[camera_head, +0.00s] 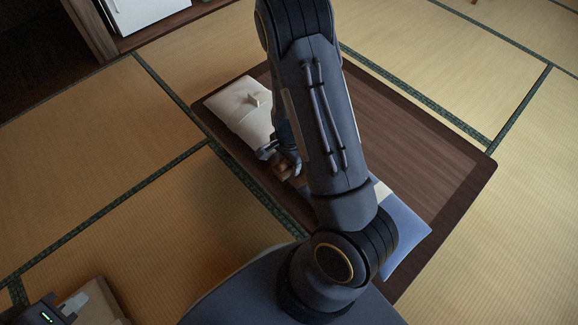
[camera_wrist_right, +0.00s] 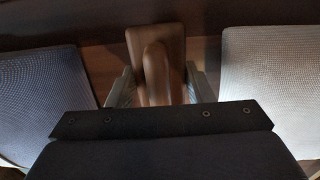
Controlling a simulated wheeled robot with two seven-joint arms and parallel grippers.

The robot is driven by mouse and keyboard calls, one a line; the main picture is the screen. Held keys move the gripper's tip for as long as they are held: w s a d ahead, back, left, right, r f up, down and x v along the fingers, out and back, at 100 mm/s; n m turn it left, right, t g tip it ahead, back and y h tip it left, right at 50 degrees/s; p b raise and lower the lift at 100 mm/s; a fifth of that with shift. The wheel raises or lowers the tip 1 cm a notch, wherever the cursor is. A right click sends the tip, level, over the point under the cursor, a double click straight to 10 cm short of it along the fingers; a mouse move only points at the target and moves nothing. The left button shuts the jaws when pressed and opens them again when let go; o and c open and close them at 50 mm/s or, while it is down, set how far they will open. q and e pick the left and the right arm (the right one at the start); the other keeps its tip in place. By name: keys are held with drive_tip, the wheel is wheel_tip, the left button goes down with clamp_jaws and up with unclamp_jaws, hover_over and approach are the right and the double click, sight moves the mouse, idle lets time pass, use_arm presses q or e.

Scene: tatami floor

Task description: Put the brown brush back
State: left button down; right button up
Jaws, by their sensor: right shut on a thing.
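The brown brush (camera_wrist_right: 155,62), a block with a raised rounded grip, shows in the right wrist view between the two fingers of my right gripper (camera_wrist_right: 160,90). The gripper is shut on its grip. In the head view my right gripper (camera_head: 284,166) is over the near side of the low table, and a small brown part of the brush (camera_head: 281,171) shows beside it. The arm hides much of the brush there. My left gripper (camera_head: 72,302) is only partly in view at the bottom left corner; its jaws are unclear.
A low dark wooden table (camera_head: 425,130) stands on the tatami. A white cloth-like bundle (camera_head: 243,108) lies at its left end and a blue cloth (camera_head: 404,238) at its near right. A tan box-like thing (camera_head: 104,300) is at bottom left. The table's right part is bare.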

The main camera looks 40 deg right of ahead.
use_arm(q)
drive_tip(key=shift+f, duration=0.25)
use_arm(e)
drive_tip(key=shift+f, duration=0.35)
drive_tip(key=shift+f, duration=0.1)
drive_tip(key=shift+f, duration=0.15)
drive_tip(key=o, duration=0.9)
use_arm(q)
drive_tip(key=shift+f, duration=0.1)
